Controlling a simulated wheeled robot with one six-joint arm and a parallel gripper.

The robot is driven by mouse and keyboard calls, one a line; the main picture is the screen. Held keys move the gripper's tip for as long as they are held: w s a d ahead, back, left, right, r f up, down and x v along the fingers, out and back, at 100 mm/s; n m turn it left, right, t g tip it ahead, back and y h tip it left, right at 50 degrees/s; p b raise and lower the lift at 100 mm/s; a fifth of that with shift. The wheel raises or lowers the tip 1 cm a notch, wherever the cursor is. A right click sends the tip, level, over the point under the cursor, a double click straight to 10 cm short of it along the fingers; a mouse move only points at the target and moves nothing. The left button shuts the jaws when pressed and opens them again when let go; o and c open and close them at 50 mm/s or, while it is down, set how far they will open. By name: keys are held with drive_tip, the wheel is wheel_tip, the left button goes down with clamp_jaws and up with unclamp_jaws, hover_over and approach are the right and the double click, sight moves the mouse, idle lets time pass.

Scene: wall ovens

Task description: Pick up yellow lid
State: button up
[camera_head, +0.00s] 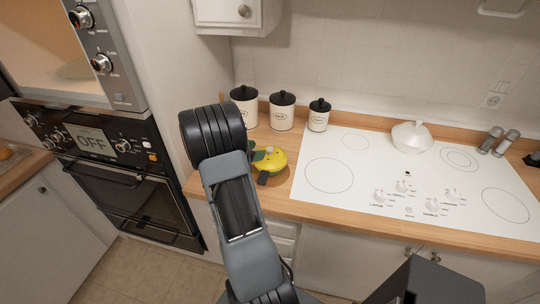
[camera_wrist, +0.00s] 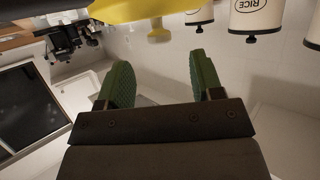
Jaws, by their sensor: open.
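The yellow lid (camera_head: 274,160) sits on the wooden counter, left of the white cooktop and in front of the canisters. The knob lies beyond the fingertips, roughly in line with the gap. In the head view my arm hides most of the gripper, close to the lid. What lies under the lid is hidden.
Three white canisters with black lids (camera_head: 283,112) stand behind the lid along the wall. Wall ovens (camera_head: 100,140) stand to the left, and an upper cabinet (camera_head: 235,12) hangs above.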

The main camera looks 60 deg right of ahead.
sight(267, 150)
drive_tip(key=shift+p+x, duration=0.7)
drive_tip(key=shift+x, duration=2)
drive_tip(key=shift+c, duration=0.2)
drive_tip(key=c, duration=1)
drive_tip(key=shift+o, duration=0.2)
